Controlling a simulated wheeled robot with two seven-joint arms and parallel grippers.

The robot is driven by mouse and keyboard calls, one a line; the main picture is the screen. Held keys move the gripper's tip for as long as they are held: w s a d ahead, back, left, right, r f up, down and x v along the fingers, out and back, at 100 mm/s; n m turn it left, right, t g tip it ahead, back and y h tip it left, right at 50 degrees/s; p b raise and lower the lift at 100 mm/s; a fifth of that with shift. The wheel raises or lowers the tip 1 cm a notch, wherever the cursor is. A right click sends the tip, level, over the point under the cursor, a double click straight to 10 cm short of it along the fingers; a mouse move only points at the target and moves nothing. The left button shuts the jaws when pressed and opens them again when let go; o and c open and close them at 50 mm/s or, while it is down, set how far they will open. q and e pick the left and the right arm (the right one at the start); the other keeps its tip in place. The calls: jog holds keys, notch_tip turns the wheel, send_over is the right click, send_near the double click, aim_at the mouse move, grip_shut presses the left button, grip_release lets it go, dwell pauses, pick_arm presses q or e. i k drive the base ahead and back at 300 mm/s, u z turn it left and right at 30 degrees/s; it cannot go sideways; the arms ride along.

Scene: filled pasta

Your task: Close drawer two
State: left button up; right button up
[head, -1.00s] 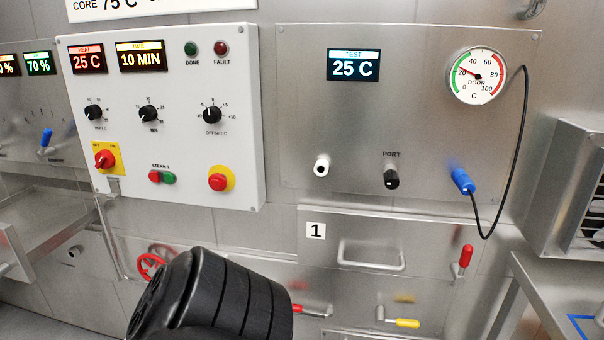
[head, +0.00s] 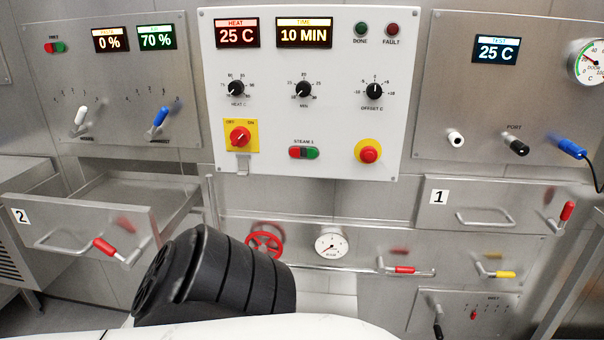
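Drawer two (head: 140,224), a steel drawer with a "2" label, is at the left in the head view and stands pulled open, its tray (head: 125,190) showing behind the front. Its front carries a bar handle (head: 62,240) and a red-gripped lever (head: 105,247). A black ribbed part of my arm (head: 225,275) rises at the bottom, right of the drawer front and overlapping its lower right area in the picture. A white part of mine lies along the bottom edge. Neither gripper's fingers are in view.
Drawer one (head: 490,199) is shut at the right. A white control panel (head: 330,130) stands in the middle above a red valve wheel (head: 264,244) and a round gauge (head: 331,243). A grey vented cabinet (head: 20,262) is at far left.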

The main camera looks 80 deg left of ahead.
aim_at(127, 210)
jog(key=k, duration=0.95)
jog(key=u, duration=2.6)
